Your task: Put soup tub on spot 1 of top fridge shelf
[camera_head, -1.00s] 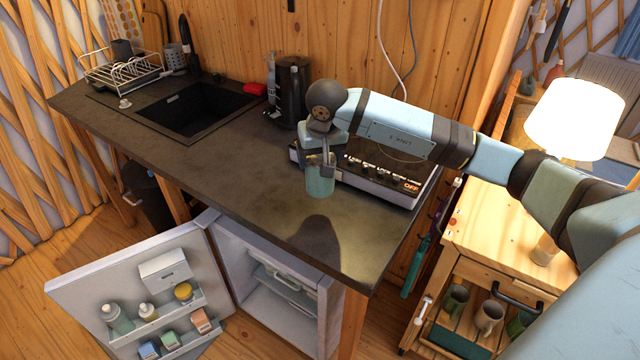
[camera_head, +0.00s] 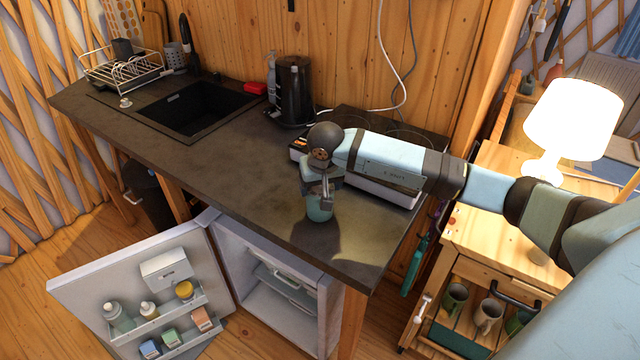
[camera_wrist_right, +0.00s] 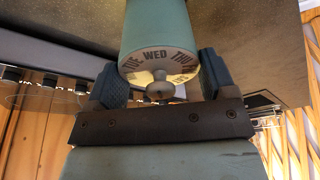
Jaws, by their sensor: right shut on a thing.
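The soup tub (camera_head: 319,209) is a teal-green cylinder at the front part of the counter, below my right gripper (camera_head: 320,190). In the right wrist view the tub (camera_wrist_right: 157,28) shows a pale lid with day names and a small knob. My right gripper (camera_wrist_right: 160,82) is shut on it, one dark finger on each side. I cannot tell whether its base touches the counter. The fridge (camera_head: 243,252) under the counter is open. Its upper shelf (camera_head: 290,283) shows partly; the counter hides the upper interior. My left gripper is out of view.
The fridge door (camera_head: 75,290) swings out left, with bottles and boxes in its racks. The dark counter (camera_head: 225,170) has a front edge above the fridge. A hob (camera_head: 385,190), a black kettle (camera_head: 294,92) and a sink (camera_head: 205,105) line the counter. A cart (camera_head: 500,240) stands right.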

